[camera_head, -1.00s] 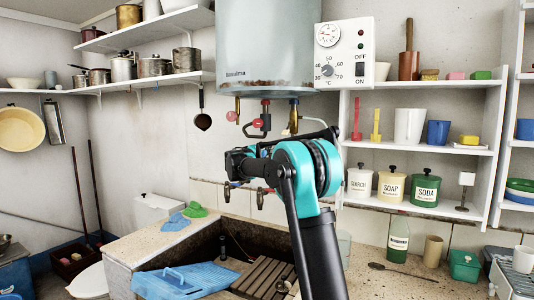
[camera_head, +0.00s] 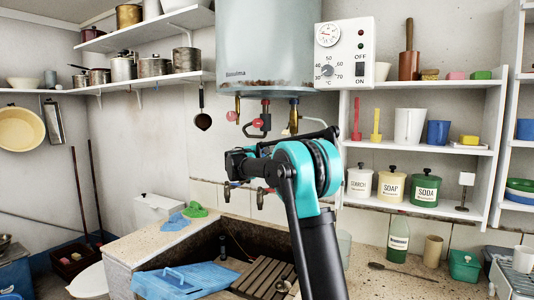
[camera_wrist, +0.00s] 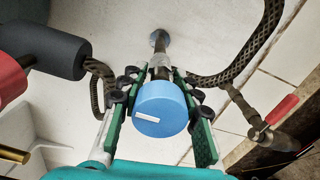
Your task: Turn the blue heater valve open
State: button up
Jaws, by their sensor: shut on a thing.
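The blue heater valve knob (camera_wrist: 162,108) is a round blue cap with a short white mark, seen in the wrist view on a metal pipe stem. The white mark lies nearly level, tilting slightly down to the right. My gripper (camera_wrist: 158,88) has its green fingers on either side of the knob and is shut on it. In the head view the water heater (camera_head: 265,45) hangs on the wall, with pipes below it. My arm stands in front there, and I cannot make out the blue knob in that view.
Red-knobbed fittings (camera_head: 257,123) hang under the heater. A braided hose (camera_wrist: 245,55) and a red-handled valve (camera_wrist: 282,110) are right of my gripper; a dark padded cylinder (camera_wrist: 52,48) is left. The stone trough (camera_head: 130,250) and shelves (camera_head: 420,148) with jars surround my arm.

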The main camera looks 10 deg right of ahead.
jog(key=shift+d, duration=0.25)
jog(key=o, duration=0.7)
jog(key=shift+o, duration=1.1)
jog(key=shift+s+d+r, duration=0.1)
jog(key=shift+s+r, duration=0.05)
jog(key=shift+o, duration=1.4)
jog(key=shift+a, duration=0.25)
jog(key=shift+s+a, duration=0.15)
jog(key=shift+a, duration=0.05)
jog(key=v, duration=1.1)
jog(key=shift+s, duration=0.2)
